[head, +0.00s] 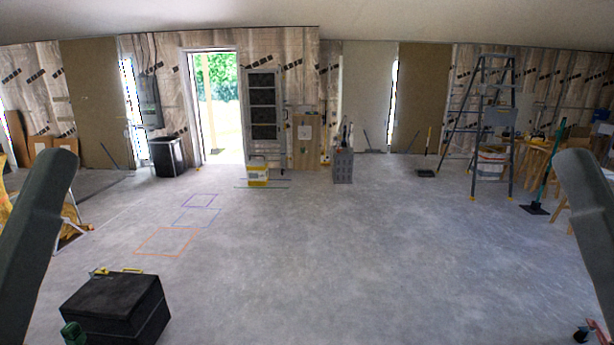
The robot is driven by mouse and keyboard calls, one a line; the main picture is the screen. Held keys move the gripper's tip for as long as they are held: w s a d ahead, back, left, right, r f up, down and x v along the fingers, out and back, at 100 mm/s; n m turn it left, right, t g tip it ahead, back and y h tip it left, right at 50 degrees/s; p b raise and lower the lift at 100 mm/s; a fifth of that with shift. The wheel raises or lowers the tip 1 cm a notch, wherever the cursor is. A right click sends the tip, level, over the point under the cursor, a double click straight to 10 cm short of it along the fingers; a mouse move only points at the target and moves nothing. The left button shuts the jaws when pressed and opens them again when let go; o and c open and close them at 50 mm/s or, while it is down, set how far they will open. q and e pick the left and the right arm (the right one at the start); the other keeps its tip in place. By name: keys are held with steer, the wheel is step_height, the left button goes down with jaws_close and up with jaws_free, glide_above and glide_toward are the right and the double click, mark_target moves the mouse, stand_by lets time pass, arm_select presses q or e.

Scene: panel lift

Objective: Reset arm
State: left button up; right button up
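The task names no object. My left arm (38,215) comes in at the left edge as a dark grey-green link, and my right arm (590,215) comes in at the right edge in much the same pose. Neither arm touches anything that I can see. The fingers of both grippers are out of the picture.
A black box (117,306) stands on the floor at the front left. A yellow-and-white bucket (257,172), a grey crate (343,167) and a black bin (167,157) stand farther back. A stepladder (510,130) stands at the right. The middle floor is clear.

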step_height(320, 180, up, 31)
steer(key=p, duration=2.7)
steer(key=shift+f, duration=0.2)
